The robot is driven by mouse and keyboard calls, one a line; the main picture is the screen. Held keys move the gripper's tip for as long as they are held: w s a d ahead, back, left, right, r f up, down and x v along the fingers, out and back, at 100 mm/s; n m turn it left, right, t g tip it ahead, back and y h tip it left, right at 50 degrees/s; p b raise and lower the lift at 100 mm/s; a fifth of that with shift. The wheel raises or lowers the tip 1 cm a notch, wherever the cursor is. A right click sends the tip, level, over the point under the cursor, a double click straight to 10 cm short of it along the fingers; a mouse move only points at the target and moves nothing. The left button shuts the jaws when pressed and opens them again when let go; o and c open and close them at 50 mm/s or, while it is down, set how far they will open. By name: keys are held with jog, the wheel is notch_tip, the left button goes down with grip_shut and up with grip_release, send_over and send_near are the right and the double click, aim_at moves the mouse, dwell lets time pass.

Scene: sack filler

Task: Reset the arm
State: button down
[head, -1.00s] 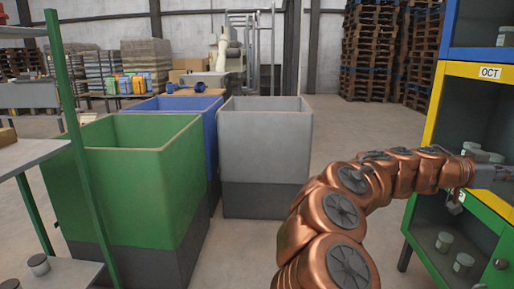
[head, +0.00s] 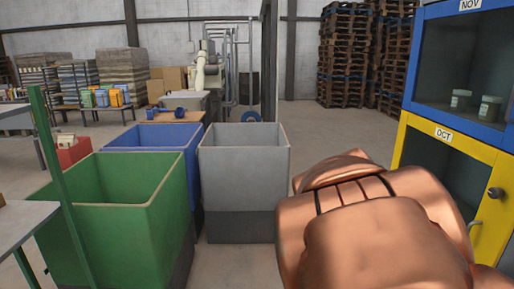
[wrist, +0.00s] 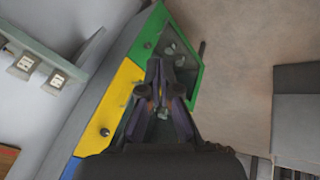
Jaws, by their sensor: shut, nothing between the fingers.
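My gripper (wrist: 160,66) shows in the wrist view with its two dark fingers drawn together at the tips and nothing held. It hangs in front of the cabinet stack, over the green cabinet (wrist: 153,28) and beside the yellow door (wrist: 118,88); I cannot tell how far away they are. In the head view my copper-coloured arm is folded close to the camera at the lower right, and my gripper is hidden.
The yellow OCT cabinet (head: 485,160) and blue NOV cabinet (head: 416,52) stand close on the right. A grey bin (head: 240,178), a green bin (head: 125,225) and a blue bin (head: 150,140) stand at left and centre. Open floor (head: 340,138) lies behind my arm.

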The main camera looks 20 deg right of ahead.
jog(key=s+a+r+n+y+p, duration=0.1)
jog(key=s+a+n+y+p, duration=0.1)
jog(key=a, duration=0.5)
jog(key=s+a+r+n+y+p, duration=0.1)
jog(key=s+a+n+y+p, duration=0.1)
jog(key=a, duration=0.5)
jog(key=s+a+r+n+y+p, duration=0.2)
jog(key=s+a+n+p, duration=0.1)
jog(key=a+n+p, duration=0.3)
jog(key=shift+s+a+n+g, duration=0.3)
jog(key=shift+a+n+g, duration=0.15)
jog(key=shift+a, duration=0.55)
jog(key=shift+d, duration=0.2)
